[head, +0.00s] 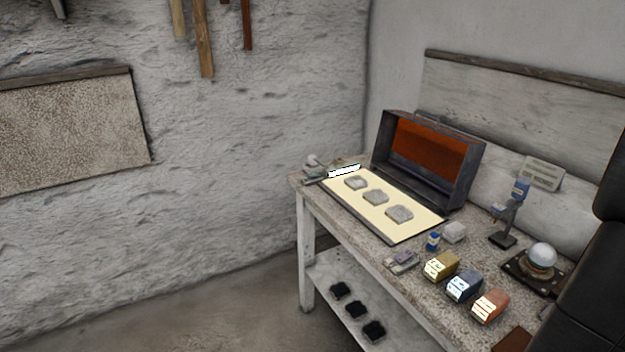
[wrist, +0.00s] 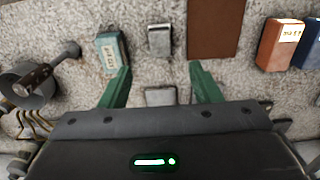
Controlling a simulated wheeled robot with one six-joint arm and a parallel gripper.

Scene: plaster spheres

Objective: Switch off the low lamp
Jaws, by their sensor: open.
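A low bright lit bar (head: 344,170), which looks like the low lamp, glows at the far left end of the bench, beside a cream panel (head: 410,233). Its switch is too small to make out. The lit bar cannot be made out in the wrist view.
Three plaster pieces lie on the cream panel. An open dark case (head: 430,155) stands behind. Gold (head: 441,266), blue (head: 463,286) and orange (head: 489,306) boxes line the front edge. A white sphere (head: 542,256) sits on a black base. A brown board (wrist: 216,28) lies near my gripper.

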